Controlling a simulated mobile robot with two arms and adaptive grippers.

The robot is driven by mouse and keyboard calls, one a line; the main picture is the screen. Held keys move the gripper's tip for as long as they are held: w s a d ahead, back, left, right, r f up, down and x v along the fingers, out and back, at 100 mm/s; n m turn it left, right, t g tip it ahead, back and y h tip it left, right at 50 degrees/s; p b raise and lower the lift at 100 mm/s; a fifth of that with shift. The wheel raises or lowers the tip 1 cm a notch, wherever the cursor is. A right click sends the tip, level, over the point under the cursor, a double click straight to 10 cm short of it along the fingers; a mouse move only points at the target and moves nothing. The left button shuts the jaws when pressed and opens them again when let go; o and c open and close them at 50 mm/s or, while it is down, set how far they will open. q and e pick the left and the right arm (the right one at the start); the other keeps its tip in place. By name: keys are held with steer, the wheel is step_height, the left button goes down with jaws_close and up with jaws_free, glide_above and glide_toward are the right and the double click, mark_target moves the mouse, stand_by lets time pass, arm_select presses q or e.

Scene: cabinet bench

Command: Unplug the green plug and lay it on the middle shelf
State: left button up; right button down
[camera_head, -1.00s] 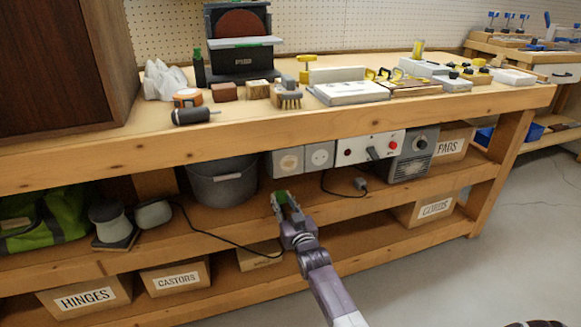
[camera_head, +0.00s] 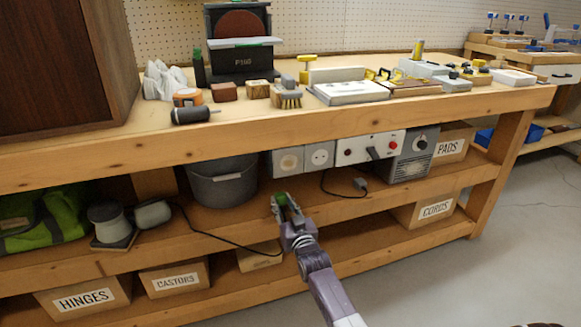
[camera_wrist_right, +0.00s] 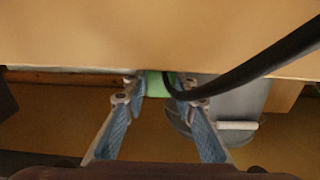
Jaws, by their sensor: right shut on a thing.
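The green plug (camera_head: 282,199) is between the fingers of my right gripper (camera_head: 280,201), which is shut on it. In the head view it is apart from the two wall sockets (camera_head: 290,161) and (camera_head: 319,156), in front of and below them, at the middle shelf (camera_head: 241,220). I cannot tell whether it touches the shelf. The right wrist view shows the plug (camera_wrist_right: 156,84) between the fingertips, partly hidden, with its black cable (camera_wrist_right: 250,69) bending away to the right. My left gripper is not in view.
A grey bucket (camera_head: 222,184) stands on the middle shelf left of the gripper. A grey plug (camera_head: 360,184) with a cord lies to the right. A black cable (camera_head: 215,236) runs from the sander at left. Bare shelf lies between bucket and grey plug.

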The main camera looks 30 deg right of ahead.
steer(key=shift+s+a+f+b, duration=0.15)
steer(key=shift+f+b, duration=0.25)
steer(key=shift+f, duration=0.85)
steer(key=c, duration=2)
jaws_free()
steer(key=shift+c, duration=0.2)
steer(key=shift+o, duration=1.4)
steer(key=shift+f, duration=0.2)
steer(key=shift+o, duration=1.3)
steer(key=shift+r, duration=0.1)
steer(key=shift+d+r, duration=0.2)
steer(key=o, duration=0.4)
steer(key=shift+r, duration=0.1)
